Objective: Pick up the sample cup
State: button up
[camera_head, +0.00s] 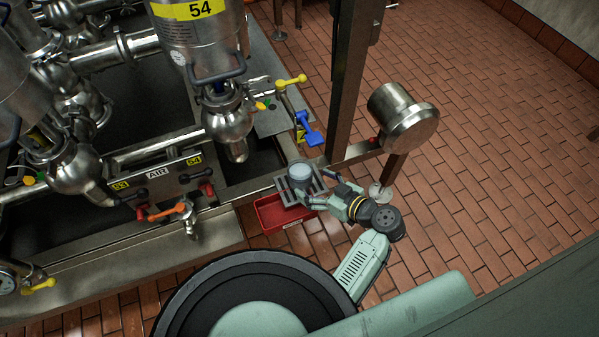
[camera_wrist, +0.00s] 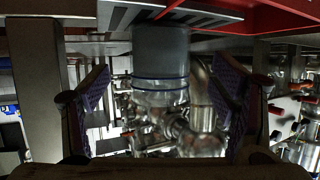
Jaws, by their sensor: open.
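The sample cup (camera_head: 300,171) is a small, clear-to-grey cylinder on a slatted metal rack (camera_head: 283,187) beside the machine. In the wrist view, the cup (camera_wrist: 160,75) appears in the upper middle, with a blue ring around it and the picture seemingly upside down. My gripper (camera_head: 312,187) is open, close to the cup on its right side in the head view. In the wrist view, my gripper's (camera_wrist: 162,95) two dark finger pads stand left and right of the cup, with gaps on both sides. I cannot tell how deep the cup sits between them.
A red crate (camera_head: 268,216) lies just below the rack. A steel post (camera_head: 347,85) and a round steel housing (camera_head: 407,113) stand behind my arm. Blue (camera_head: 312,136) and orange (camera_head: 167,212) valve handles are close by.

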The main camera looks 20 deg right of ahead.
aim_at(293, 172)
jog(key=p+x, duration=0.2)
jog(key=x, duration=0.4)
jog(key=shift+w+a+f, duration=0.1)
jog(key=shift+w+f, duration=0.05)
jog(key=shift+w, duration=0.05)
jog(key=shift+c, duration=0.3)
jog(key=c, duration=1.5)
jog(key=shift+r, duration=0.2)
